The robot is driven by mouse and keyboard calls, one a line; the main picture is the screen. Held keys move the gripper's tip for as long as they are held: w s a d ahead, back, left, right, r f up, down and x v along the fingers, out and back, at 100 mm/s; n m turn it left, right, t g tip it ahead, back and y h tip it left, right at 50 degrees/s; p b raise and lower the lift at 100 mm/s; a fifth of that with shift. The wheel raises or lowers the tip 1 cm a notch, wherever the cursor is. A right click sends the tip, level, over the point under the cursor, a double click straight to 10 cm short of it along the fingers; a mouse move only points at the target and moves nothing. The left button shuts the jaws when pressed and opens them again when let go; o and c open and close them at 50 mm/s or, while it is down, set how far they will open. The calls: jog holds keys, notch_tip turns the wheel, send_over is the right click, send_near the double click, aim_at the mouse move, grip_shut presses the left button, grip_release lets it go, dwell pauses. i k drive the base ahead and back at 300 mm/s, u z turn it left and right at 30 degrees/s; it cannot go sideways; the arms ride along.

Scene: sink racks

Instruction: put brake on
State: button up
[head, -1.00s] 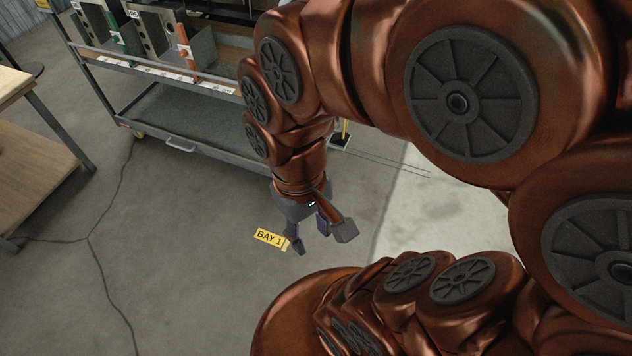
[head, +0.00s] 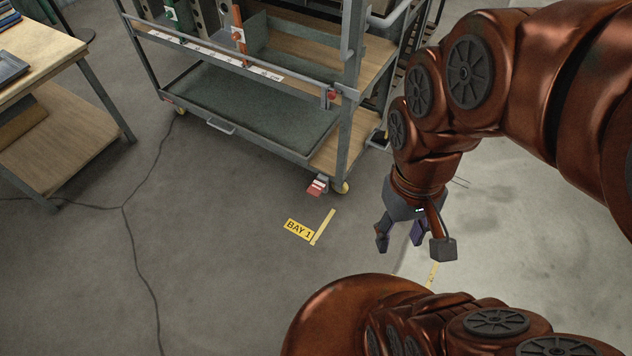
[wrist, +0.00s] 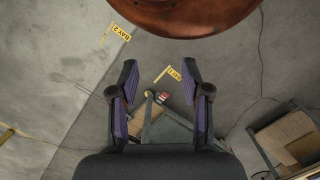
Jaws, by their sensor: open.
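The brake appears to be a small red and white pedal (head: 317,185) low at the caster of the cart's near right corner. The grey steel cart (head: 345,130) stands on the floor at the upper left to centre. My gripper (head: 410,240) is open and empty, pointing down, to the right of the pedal and apart from it. In the wrist view the red pedal (wrist: 163,96) shows between the open fingers (wrist: 160,75), some way beyond them. Whether the pedal is up or down I cannot tell.
A yellow BAY 1 floor label (head: 300,229) and stripe lie before the cart. A wooden workbench (head: 45,120) stands at the left. A BAY 2 label (wrist: 121,33) shows in the wrist view. The floor in front of the cart is clear.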

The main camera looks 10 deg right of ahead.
aim_at(317, 187)
jog(key=z, duration=0.1)
jog(key=k, duration=0.3)
jog(key=u, duration=0.85)
jog(key=i, duration=0.75)
jog(key=u, duration=0.3)
